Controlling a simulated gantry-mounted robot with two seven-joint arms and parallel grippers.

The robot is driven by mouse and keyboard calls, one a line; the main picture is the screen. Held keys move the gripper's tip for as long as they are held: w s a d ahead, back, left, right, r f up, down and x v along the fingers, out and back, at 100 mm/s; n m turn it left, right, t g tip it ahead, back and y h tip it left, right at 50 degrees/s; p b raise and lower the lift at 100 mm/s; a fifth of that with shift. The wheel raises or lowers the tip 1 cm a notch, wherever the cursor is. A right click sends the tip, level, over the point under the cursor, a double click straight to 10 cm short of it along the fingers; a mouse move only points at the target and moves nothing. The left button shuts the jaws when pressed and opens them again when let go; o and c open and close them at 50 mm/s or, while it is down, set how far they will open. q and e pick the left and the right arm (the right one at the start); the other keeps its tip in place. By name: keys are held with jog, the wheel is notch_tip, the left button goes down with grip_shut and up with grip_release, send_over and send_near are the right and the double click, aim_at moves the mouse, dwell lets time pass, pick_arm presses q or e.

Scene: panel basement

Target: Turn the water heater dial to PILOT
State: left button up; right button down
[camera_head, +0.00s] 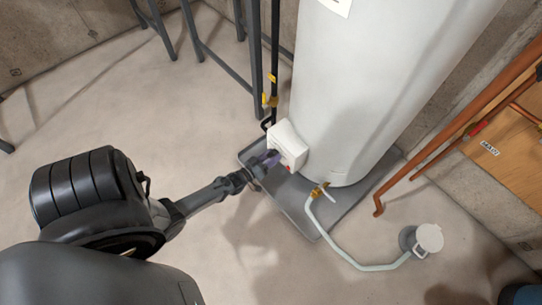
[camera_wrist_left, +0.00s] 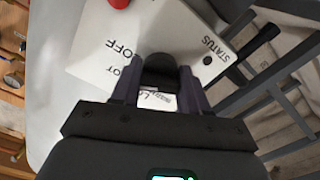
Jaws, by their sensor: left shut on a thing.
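The water heater (camera_head: 345,85) is a tall white tank with a white control box (camera_head: 287,143) low on its left side. In the left wrist view the box face (camera_wrist_left: 92,62) shows the words OFF and STATUS, with other lettering partly covered. The black dial (camera_wrist_left: 159,70) sits between the purple-grey fingers of my left gripper (camera_wrist_left: 159,90), which is shut on it. In the head view my left gripper (camera_head: 268,162) reaches the front of the box and hides the dial. A red button (camera_wrist_left: 119,3) is at the box's edge. My right gripper is not in view.
The heater stands in a grey drain pan (camera_head: 300,215). A pale hose (camera_head: 340,248) runs from a brass valve (camera_head: 318,191) to a white-lidded container (camera_head: 429,238). Copper pipes (camera_head: 455,120) are at right. Dark metal legs (camera_head: 222,65) stand behind.

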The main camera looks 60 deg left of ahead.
pick_arm(q)
jog(key=shift+n+p, duration=0.4)
jog(key=shift+n, duration=1.9)
jog(key=o, duration=1)
jog(key=shift+s+d, duration=0.1)
jog(key=shift+s, duration=0.2)
jog(key=shift+s+d+p, duration=0.35)
jog(key=shift+s+p, duration=0.25)
jog(key=shift+s, duration=1.05)
jog(key=shift+s+d+p, duration=0.3)
jog(key=shift+s+p, duration=0.35)
jog(key=shift+s, duration=1.05)
jog(key=shift+s+d+p, duration=0.35)
jog(key=shift+s+p, duration=0.25)
jog(key=shift+s, duration=1.05)
